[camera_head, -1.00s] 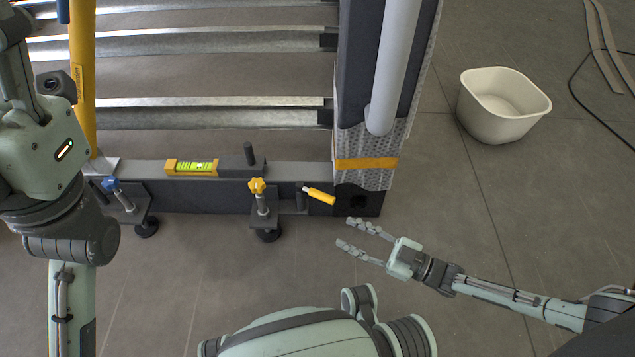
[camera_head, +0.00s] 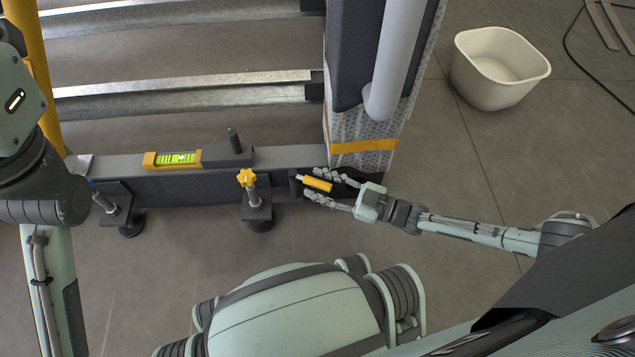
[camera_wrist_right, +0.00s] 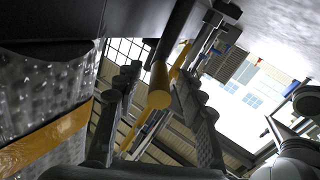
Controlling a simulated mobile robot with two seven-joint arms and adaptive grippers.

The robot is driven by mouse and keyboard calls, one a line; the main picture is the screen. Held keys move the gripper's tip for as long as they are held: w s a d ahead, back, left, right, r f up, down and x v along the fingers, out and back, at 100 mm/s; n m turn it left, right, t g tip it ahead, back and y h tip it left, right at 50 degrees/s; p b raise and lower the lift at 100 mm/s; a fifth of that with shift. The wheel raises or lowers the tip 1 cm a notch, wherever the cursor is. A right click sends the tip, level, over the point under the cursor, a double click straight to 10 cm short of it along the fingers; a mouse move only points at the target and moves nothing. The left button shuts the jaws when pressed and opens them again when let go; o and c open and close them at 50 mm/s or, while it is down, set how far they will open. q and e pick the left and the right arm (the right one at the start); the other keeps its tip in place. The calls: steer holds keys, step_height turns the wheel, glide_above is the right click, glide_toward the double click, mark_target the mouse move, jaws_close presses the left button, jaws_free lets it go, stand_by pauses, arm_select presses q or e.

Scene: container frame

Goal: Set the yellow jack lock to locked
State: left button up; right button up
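The yellow lock handle (camera_head: 317,184) sticks out to the right from a dark post on the front beam, tilted slightly down at its free end. The jack with the yellow star knob (camera_head: 247,178) stands left of it on the same beam. My right gripper (camera_head: 312,182) is open, with one finger above and one below the handle. In the right wrist view, the round yellow end of the handle (camera_wrist_right: 159,97) sits between the two spread fingers (camera_wrist_right: 158,78), with gaps visible on both sides. My left arm shows at the left edge; its gripper is out of view.
A spirit level (camera_head: 175,159) lies on the beam (camera_head: 180,184). A blue-knobbed jack (camera_head: 115,207) is at the left, partly behind my left arm. A grey padded post with an orange strap (camera_head: 364,146) rises just behind my right gripper. A white bin (camera_head: 497,93) stands on open floor.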

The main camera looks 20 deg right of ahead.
steer(key=shift+w+a, duration=0.3)
jaws_close()
stand_by(0.3)
